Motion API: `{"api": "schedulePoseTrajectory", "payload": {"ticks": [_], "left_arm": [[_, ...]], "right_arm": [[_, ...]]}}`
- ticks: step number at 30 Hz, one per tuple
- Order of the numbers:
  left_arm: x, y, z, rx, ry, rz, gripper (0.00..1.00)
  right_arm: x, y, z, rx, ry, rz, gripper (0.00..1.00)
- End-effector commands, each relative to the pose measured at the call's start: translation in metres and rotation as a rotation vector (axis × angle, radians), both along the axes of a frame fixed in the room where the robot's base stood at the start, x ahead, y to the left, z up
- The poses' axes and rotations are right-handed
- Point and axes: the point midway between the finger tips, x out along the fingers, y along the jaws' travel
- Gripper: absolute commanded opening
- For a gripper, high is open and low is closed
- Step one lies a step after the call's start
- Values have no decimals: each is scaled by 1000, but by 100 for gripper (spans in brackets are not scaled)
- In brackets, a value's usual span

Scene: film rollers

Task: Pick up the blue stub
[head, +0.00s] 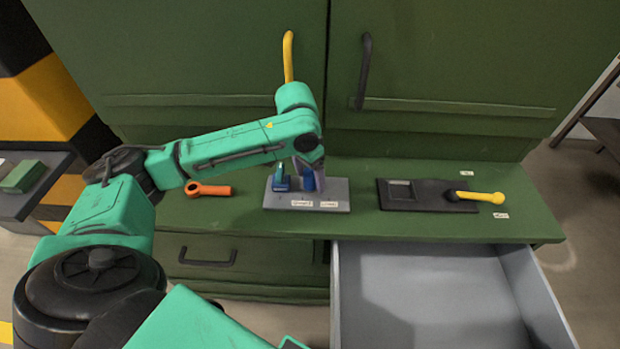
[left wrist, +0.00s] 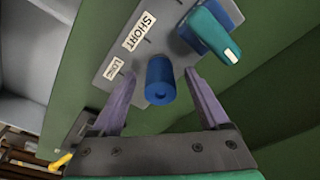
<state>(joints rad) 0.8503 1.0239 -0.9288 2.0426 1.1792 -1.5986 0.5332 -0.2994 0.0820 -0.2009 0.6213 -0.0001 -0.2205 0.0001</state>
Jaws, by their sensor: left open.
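The blue stub (left wrist: 160,82) is a short blue cylinder with a small hole in its end. It stands on a grey plate (head: 335,196) with SHORT and LONG labels, near the LONG label. In the head view the stub (head: 308,182) is partly hidden by my arm. My left gripper (left wrist: 160,75) is open, with one purple finger on each side of the stub. Gaps show between the fingers and the stub in the wrist view. My right gripper is not in view.
A blue piece with a teal lever (head: 281,180) stands close left of the stub on the plate. An orange wrench-like tool (head: 208,189) lies left. A black panel with a yellow handle (head: 482,197) lies right. A grey drawer (head: 430,290) is open below the counter.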

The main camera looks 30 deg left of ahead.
Motion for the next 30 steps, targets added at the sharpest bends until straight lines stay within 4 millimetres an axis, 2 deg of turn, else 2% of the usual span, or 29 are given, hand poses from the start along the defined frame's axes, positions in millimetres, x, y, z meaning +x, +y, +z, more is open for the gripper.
{"api": "schedulePoseTrajectory", "payload": {"ticks": [5, 6, 12, 23, 26, 30], "left_arm": [[1, 0, -2, -1, -2, -1, 78], [1, 0, -2, -1, -2, -1, 74], [1, 0, -2, -1, -2, 0, 0], [1, 0, 1, 0, -4, 0, 0], [2, 0, 8, -1, -6, 0, 0], [2, 0, 31, -1, -9, 0, 0]], "right_arm": [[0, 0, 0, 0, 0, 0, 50], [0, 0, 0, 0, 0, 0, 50], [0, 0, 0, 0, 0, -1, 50], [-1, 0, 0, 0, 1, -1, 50], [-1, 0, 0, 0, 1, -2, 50], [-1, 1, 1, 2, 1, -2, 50]]}}
